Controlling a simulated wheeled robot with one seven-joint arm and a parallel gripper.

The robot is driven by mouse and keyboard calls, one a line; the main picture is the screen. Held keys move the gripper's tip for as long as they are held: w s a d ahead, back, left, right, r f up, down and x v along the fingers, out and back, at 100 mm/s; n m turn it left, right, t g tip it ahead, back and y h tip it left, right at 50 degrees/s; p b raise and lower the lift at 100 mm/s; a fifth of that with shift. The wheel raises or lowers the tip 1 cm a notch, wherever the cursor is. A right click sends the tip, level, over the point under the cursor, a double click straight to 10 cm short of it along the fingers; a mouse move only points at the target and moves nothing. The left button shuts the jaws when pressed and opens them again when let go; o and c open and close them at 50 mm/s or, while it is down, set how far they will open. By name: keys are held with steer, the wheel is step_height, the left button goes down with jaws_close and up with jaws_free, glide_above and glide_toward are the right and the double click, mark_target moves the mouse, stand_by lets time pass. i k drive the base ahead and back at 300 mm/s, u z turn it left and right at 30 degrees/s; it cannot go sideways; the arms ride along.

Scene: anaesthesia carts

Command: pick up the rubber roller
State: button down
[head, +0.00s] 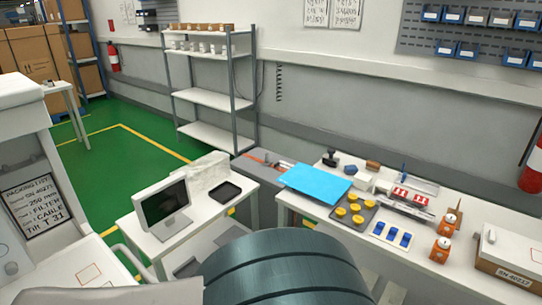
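I cannot pick out the rubber roller for certain. A small black object with an upright grip (330,158) stands at the back of the white workbench (318,212), behind the blue sheet (314,183); it may be the roller, but it is too small to tell. My gripper is not in view, so its distance from these things and its state do not show. The bottom middle of the view is blocked up close, which hides the bench's front left part.
The bench also bears a tray of yellow round parts (355,211), a card with blue parts (391,235), orange-and-white items (440,250) and a carton (508,262). A monitor (163,208) stands on a side table. Green floor lies free at left.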

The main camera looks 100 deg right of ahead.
mark_target(333, 161)
steer(key=u, duration=0.05)
steer(key=i, duration=0.35)
steer(key=z, duration=2.1)
